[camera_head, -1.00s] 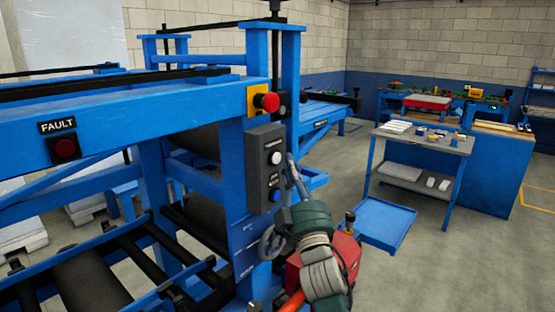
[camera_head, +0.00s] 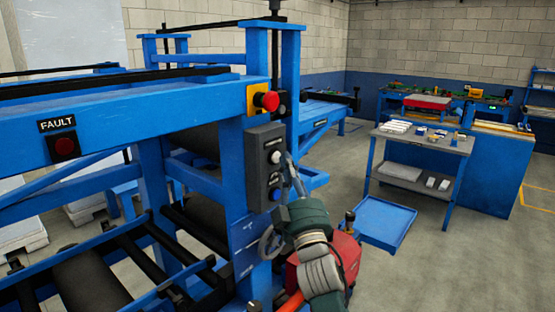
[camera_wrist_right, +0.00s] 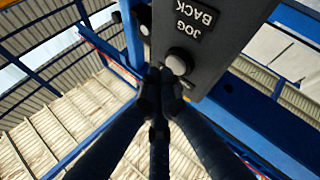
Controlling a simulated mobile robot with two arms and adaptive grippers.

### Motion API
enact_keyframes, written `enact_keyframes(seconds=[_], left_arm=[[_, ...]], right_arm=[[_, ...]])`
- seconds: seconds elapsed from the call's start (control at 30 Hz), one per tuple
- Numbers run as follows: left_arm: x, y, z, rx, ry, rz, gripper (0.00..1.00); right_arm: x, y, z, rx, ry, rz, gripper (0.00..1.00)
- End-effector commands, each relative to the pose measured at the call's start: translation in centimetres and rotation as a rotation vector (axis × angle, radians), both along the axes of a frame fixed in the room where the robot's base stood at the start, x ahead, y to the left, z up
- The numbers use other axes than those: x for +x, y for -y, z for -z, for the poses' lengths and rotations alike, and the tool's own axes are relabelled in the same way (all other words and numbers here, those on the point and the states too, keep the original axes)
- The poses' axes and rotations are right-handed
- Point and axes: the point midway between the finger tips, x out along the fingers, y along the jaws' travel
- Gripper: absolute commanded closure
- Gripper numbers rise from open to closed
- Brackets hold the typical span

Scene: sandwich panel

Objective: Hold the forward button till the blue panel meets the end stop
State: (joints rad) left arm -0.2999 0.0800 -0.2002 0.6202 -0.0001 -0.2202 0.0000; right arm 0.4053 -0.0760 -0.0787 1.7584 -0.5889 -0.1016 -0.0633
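The control box (camera_head: 265,170) on the blue machine post has a white upper button (camera_head: 277,157) and a blue lower button (camera_head: 275,194). My right gripper (camera_head: 288,159) is at the box's right side, with its fingertips at or very close to the white button. In the right wrist view, the pale button (camera_wrist_right: 179,63) sits just beyond the closed, empty fingertips (camera_wrist_right: 163,76); contact cannot be told. A JOG BACK label (camera_wrist_right: 195,22) shows upside down beside it. I cannot make out the blue panel or the end stop. My left gripper is not in view.
A red emergency button (camera_head: 267,101) on a yellow plate sits above the box. A handwheel (camera_head: 271,243) is below it, close to my arm. A FAULT lamp (camera_head: 65,147) is on the beam. A grey work table (camera_head: 455,146) stands to the right, with open floor nearby.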

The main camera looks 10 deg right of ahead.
Motion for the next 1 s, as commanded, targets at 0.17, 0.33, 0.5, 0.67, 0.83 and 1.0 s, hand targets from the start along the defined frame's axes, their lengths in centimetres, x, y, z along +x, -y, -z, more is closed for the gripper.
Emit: enact_keyframes(seconds=[0.17, 0.33, 0.5, 0.67, 0.83, 1.0], left_arm=[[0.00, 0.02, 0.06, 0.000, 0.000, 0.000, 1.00], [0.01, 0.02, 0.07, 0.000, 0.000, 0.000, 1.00], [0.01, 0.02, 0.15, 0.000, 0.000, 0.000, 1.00], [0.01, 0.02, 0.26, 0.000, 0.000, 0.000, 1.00], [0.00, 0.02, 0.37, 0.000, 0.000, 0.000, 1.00], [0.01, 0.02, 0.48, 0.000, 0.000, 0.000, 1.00]], right_arm=[[0.10, -0.10, -0.06, 0.000, 0.001, 0.000, 1.00], [0.10, -0.09, -0.05, 0.000, 0.001, 0.000, 1.00], [0.18, -0.15, -0.03, 0.000, 0.001, 0.000, 1.00], [0.34, -0.26, -0.02, 0.000, 0.001, 0.000, 1.00], [0.51, -0.38, 0.02, -0.001, 0.000, 0.000, 1.00], [0.68, -0.51, 0.02, -0.001, 0.000, 0.000, 1.00]])
